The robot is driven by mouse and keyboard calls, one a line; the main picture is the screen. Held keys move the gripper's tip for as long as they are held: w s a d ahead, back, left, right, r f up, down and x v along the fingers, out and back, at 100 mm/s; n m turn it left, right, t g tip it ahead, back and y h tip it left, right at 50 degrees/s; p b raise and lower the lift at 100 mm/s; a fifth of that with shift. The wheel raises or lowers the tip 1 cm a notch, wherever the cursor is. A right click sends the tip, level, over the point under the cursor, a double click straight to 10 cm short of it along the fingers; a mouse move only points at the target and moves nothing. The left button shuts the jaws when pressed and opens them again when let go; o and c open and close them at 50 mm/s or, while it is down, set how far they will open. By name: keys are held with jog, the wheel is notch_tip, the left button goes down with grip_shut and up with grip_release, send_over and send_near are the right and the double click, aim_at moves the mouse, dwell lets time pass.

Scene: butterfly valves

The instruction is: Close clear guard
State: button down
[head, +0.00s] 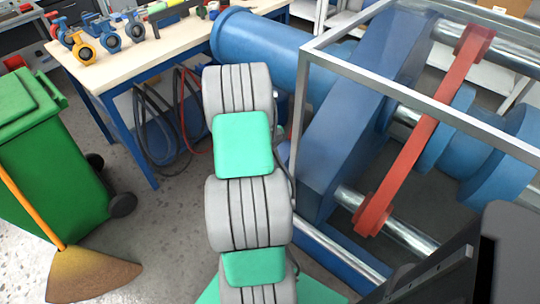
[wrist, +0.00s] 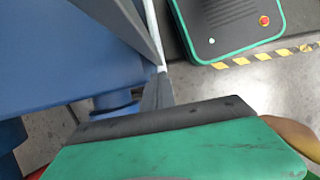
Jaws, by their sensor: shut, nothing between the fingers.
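The clear guard (head: 420,98) is a box of see-through panels in a grey metal frame, at the right of the head view. Its frame stands around a blue flange, blue discs and a red bar on steel rods. My gripper (wrist: 165,118) shows there as a green body with a black front edge, shut and empty. I cannot tell whether it touches the frame. In the head view my gripper is hidden behind my arm.
A workbench (head: 130,72) with small valves stands at the back left. A green wheeled bin (head: 45,150) and a broom (head: 92,275) are at the left. A large blue pipe (head: 270,52) lies behind my arm. Yellow-black tape (wrist: 262,55) marks the floor.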

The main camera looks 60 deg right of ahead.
jog(key=shift+s+a+r, duration=0.1)
jog(key=shift+s, duration=0.5)
jog(key=shift+s+a+r, duration=0.1)
jog(key=shift+s, duration=0.5)
